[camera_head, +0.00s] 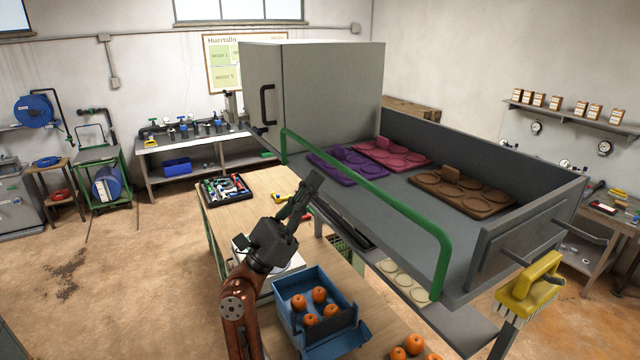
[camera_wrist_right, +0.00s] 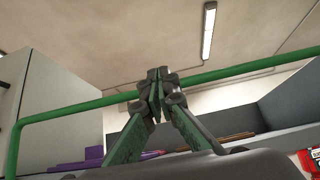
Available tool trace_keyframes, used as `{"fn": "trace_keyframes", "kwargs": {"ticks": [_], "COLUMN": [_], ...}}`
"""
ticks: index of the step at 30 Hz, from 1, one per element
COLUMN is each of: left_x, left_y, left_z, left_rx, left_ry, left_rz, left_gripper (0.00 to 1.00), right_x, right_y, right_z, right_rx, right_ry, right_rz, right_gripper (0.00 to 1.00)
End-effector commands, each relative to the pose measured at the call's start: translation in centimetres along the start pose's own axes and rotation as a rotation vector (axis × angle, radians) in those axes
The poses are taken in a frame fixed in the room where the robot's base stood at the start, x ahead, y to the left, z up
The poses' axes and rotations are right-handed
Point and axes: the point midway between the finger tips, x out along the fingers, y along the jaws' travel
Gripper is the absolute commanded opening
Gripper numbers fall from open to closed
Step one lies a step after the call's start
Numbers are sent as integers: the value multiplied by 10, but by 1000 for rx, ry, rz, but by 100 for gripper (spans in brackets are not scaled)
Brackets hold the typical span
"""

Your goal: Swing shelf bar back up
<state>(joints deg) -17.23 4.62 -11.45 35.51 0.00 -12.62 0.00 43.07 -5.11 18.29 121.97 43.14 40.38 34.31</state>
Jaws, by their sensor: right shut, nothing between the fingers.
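The green shelf bar (camera_head: 365,183) runs along the front side of the grey shelf (camera_head: 345,205), raised above its surface, with a bent leg down at each end. My right gripper (camera_head: 314,178) is shut and empty, pointing up on the near side of the bar. In the right wrist view the bar (camera_wrist_right: 235,71) crosses behind the shut fingertips (camera_wrist_right: 158,76), which hide a short piece of it. I cannot tell whether they touch. My left gripper is not in view.
Purple (camera_head: 347,164), pink (camera_head: 390,153) and brown (camera_head: 465,190) trays lie on the shelf. A blue crate (camera_head: 318,338) with oranges and a black tool tray (camera_head: 227,189) stand on the wooden table (camera_head: 222,228). A grey cabinet (camera_head: 320,95) rises behind. A yellow brush (camera_head: 530,288) hangs at right.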

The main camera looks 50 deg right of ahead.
Motion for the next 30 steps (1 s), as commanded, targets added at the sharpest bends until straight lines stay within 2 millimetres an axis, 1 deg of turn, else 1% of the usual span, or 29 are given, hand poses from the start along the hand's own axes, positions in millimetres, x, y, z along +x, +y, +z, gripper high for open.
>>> {"fn": "trace_keyframes", "kwargs": {"ticks": [1, 3, 9, 15, 19, 26, 29, 30], "left_x": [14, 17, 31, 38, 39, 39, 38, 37], "left_y": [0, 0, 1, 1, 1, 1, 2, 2], "left_z": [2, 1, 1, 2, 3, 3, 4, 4], "left_rx": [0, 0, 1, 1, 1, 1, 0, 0], "left_ry": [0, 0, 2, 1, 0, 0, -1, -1], "left_rz": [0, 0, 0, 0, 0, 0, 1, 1], "left_gripper": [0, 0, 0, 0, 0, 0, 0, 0], "right_x": [-14, -20, -39, -51, -53, -54, -57, -60], "right_y": [0, 1, 0, 0, 0, -2, -12, -20], "right_z": [-2, 18, 57, 81, 88, 89, 89, 90], "right_rx": [1, 5, 3, 0, -1, -6, -42, -70], "right_ry": [1, 0, 0, -1, 0, -5, -47, -81], "right_rz": [1, 3, 1, 1, -1, -6, -52, -89], "right_gripper": [0, 0, 0, 0, 0, 0, 0, 0]}}
